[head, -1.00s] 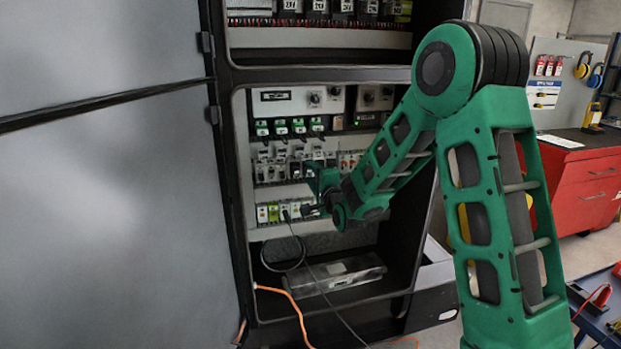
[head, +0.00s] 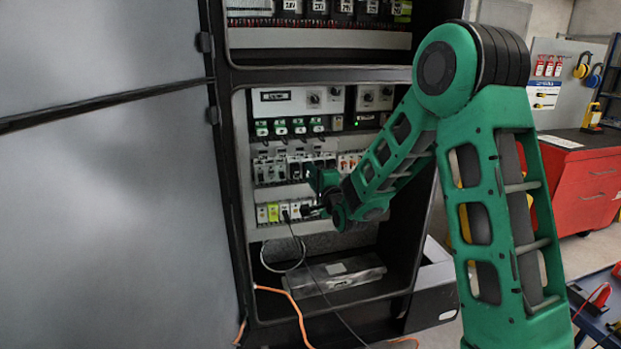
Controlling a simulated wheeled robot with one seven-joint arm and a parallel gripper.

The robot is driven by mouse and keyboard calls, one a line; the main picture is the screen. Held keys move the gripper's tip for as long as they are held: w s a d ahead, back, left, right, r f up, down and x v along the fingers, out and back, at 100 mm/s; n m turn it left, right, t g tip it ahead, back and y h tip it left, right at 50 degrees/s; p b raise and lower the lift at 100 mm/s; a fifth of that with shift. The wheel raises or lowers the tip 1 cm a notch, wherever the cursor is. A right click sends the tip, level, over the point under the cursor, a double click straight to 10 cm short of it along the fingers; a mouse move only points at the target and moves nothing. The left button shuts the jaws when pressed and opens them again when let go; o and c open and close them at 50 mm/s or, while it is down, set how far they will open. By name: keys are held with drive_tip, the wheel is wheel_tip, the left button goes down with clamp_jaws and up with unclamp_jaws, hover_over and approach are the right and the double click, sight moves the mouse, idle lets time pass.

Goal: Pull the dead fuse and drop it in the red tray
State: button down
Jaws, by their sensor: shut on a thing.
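My gripper (head: 312,210) is inside the open electrical cabinet (head: 330,75), at the right end of the lowest row of modules (head: 272,212). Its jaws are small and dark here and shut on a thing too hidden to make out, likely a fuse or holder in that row. The arm's wrist covers the right part of the row. I cannot tell which fuse is the dead one. No red tray can be made out.
A dark cable (head: 298,240) hangs from the lower row. An orange cable (head: 292,300) runs out over the cabinet's bottom edge. A grey box (head: 335,275) lies on the cabinet floor. The cabinet door (head: 110,200) fills the left. A red tool cabinet (head: 585,190) stands at right.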

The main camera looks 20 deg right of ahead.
drive_tip(key=shift+s, duration=1.05)
drive_tip(key=shift+s, duration=2.45)
drive_tip(key=s+d+f, duration=0.1)
drive_tip(key=d+f, duration=0.2)
drive_tip(key=f, duration=0.9)
drive_tip(key=s+d+f+m+h, duration=0.1)
drive_tip(key=d+f, duration=0.1)
drive_tip(key=f, duration=1)
drive_tip(key=shift+s+d+f+h, duration=0.3)
drive_tip(key=shift+s+d+f, duration=0.05)
drive_tip(key=shift+d, duration=0.05)
drive_tip(key=shift+w, duration=0.1)
